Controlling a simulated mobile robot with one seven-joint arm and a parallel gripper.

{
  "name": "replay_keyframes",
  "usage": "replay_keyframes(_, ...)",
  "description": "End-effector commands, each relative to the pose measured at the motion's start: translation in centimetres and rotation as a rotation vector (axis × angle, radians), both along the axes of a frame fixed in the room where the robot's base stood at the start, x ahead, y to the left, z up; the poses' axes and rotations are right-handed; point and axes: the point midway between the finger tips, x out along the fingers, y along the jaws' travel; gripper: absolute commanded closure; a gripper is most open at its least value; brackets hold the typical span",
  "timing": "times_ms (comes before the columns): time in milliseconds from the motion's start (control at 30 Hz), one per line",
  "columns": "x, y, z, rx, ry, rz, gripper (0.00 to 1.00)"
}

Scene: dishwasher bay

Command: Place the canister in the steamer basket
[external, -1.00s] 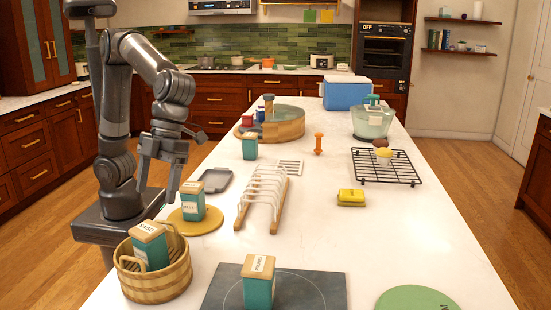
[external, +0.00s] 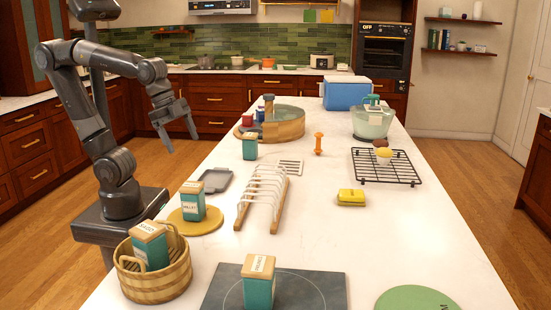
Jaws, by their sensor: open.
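A teal canister with a wooden lid and a white label (external: 151,250) stands inside the wooden steamer basket (external: 158,287) at the lower left, its top above the rim. The basket's front wall hides the canister's lower part. Similar canisters stand elsewhere: one on a round yellow mat (external: 192,205), one on the dark hob plate (external: 258,285) and one farther back (external: 250,147). My gripper (external: 183,144) is open and empty, raised in the air beyond the counter's left edge, well away from the basket and all the canisters.
A white-pronged dish rack (external: 262,195) and a grey tray (external: 216,180) lie near the yellow mat. A yellow sponge (external: 351,197), a black wire rack (external: 386,168) and a green round mat (external: 417,299) are to the right. The counter's right front is mostly clear.

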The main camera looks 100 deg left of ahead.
Motion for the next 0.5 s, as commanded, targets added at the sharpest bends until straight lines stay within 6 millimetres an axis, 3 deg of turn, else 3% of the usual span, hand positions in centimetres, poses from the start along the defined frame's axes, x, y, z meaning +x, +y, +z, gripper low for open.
replay_keyframes(100, -2.6, 3.7, -0.8, -0.061, -0.049, 0.207, 0.25)
replay_keyframes(200, -4.3, 5.7, -1.5, -0.111, -0.076, 0.339, 0.25)
replay_keyframes(500, -5.9, 7.5, -2.6, -0.170, -0.103, 0.475, 0.25)
